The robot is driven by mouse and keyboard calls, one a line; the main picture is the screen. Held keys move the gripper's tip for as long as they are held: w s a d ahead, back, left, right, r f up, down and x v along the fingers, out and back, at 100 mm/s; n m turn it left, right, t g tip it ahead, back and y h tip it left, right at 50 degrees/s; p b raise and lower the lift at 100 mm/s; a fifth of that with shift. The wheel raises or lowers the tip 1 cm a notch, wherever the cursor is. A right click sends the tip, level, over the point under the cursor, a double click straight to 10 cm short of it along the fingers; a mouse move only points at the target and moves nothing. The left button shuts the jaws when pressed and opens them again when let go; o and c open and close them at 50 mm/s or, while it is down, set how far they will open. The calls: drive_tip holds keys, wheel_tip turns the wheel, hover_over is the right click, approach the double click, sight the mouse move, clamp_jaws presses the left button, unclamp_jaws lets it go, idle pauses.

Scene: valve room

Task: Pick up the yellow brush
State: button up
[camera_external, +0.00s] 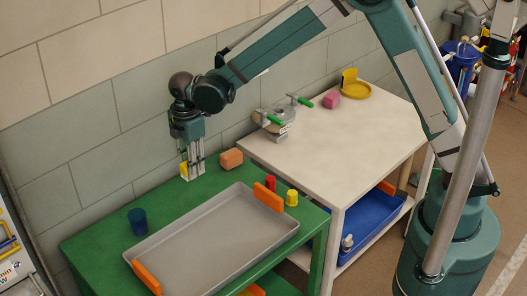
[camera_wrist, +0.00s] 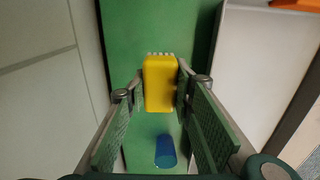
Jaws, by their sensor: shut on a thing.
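The yellow brush (camera_wrist: 160,84) is between the fingers of my gripper (camera_wrist: 160,92) in the wrist view, with pale bristles along its far edge. Both fingers sit against its sides, so the gripper is shut on it. In the external view my gripper (camera_external: 192,171) points down over the back of the green table (camera_external: 85,250), and a bit of the yellow brush (camera_external: 184,168) shows at the fingers. Whether the brush touches the table top is hard to tell.
A grey tray (camera_external: 215,235) with orange handles takes up much of the green table. An orange block (camera_external: 231,159), a red cylinder (camera_external: 270,184), a yellow cylinder (camera_external: 292,198) and a blue cup (camera_external: 138,221) stand around it. The wall is close behind. A white table (camera_external: 335,135) adjoins on the right.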

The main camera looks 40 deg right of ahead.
drive_tip(key=shift+r, duration=0.8)
